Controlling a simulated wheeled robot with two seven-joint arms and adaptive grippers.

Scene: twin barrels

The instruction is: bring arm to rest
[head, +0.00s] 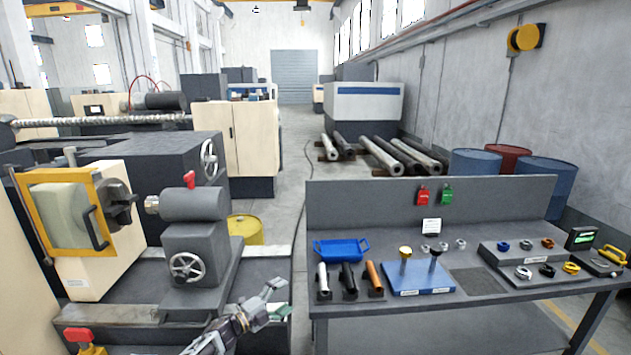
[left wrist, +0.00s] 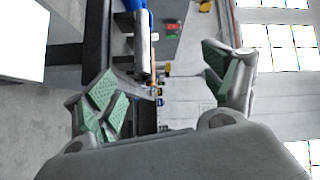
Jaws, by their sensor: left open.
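My left gripper (head: 277,300) is in the lower middle of the head view, in front of the lathe bed and left of the workbench. Its jaws are open and empty. In the left wrist view its two green-padded fingers (left wrist: 165,95) stand wide apart with nothing between them touching the pads. The bench and a silver cylinder (left wrist: 142,58) show beyond the fingers, apart from them. My right gripper does not show in either view.
The workbench (head: 420,320) at the right holds a blue tray (head: 341,249), several cylinders, a blue stand (head: 432,279) and ring fixtures. The lathe (head: 195,235) stands at the left. Open floor (head: 297,180) lies between lathe and bench.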

